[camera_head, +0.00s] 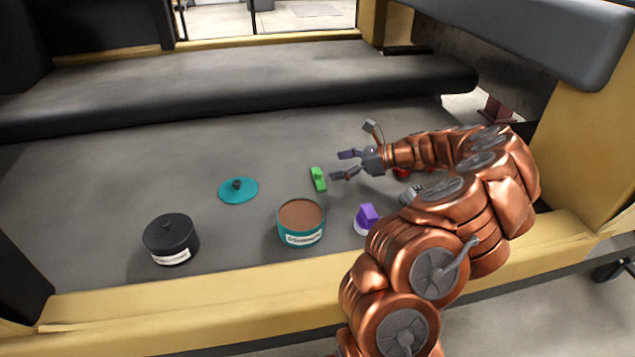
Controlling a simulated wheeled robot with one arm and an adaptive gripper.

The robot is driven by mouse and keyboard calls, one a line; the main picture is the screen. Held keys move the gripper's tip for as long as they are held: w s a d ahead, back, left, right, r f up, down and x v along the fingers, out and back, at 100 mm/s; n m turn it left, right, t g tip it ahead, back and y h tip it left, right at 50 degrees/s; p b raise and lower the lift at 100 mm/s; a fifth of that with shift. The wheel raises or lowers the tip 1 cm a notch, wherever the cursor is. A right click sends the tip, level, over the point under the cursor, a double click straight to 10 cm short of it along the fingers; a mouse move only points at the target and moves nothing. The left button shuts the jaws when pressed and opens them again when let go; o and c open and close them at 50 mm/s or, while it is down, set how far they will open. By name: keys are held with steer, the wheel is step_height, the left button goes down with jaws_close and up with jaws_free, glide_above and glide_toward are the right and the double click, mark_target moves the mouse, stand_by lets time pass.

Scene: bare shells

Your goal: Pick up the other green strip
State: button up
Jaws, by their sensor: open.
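A small bright green strip (318,179) lies on the dark grey surface near the middle of the view, with a raised part at its upper end. Only this one green strip shows. My gripper (346,165) is open and empty, just to the right of the strip, its fingers pointing left. The fingertips look apart from the strip. My arm reaches in from the lower right and hides part of the surface behind it.
A teal pot with brown contents (302,222) stands nearer than the strip. A teal lid (238,190) lies to the left. A lidded black pot (171,239) is front left. A purple object (367,217) and a red object (402,173) sit close to my arm. A yellow ledge (200,305) borders the front.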

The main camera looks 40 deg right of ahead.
mark_target(320, 169)
steer(key=b+x, duration=0.2)
steer(key=x, duration=0.3)
steer(key=shift+w+a+f+b, duration=0.15)
steer(key=shift+a+f+b, duration=0.1)
steer(key=shift+b, duration=0.1)
steer(key=shift+r, duration=0.1)
steer(key=c, duration=0.8)
